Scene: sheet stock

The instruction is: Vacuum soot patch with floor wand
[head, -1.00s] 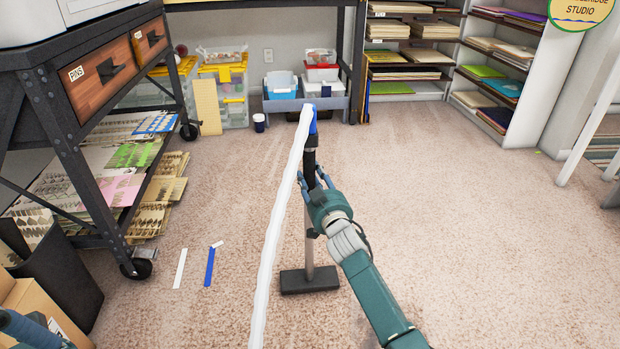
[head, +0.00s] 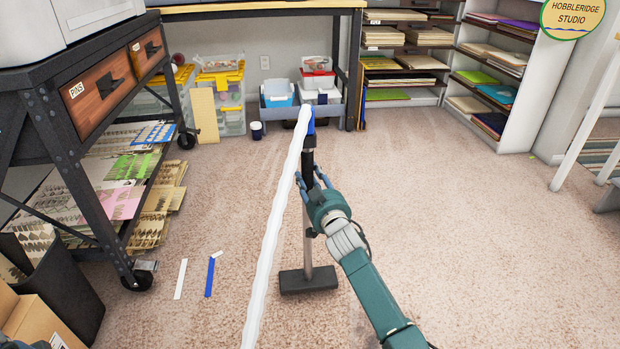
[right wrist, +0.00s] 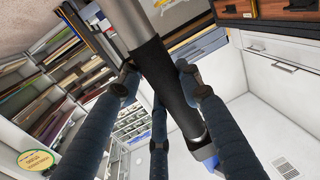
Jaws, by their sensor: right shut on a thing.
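The floor wand stands nearly upright on the carpet, with a black grip (head: 309,160), a grey tube (head: 308,240) and a flat dark floor head (head: 308,280). A white hose (head: 270,240) runs from its blue top (head: 310,122) down toward me. My right gripper (head: 318,190) is shut on the black grip. In the right wrist view its blue fingers (right wrist: 160,90) close around the black grip (right wrist: 165,75). The floor head appears to rest on the carpet. I cannot make out a soot patch.
A dark cart (head: 60,140) on casters stands at left, with a black bin (head: 65,280) in front. A white strip (head: 180,279) and a blue strip (head: 210,275) lie on the carpet. Tubs (head: 278,95) stand under the back table. The carpet (head: 440,210) at right is clear.

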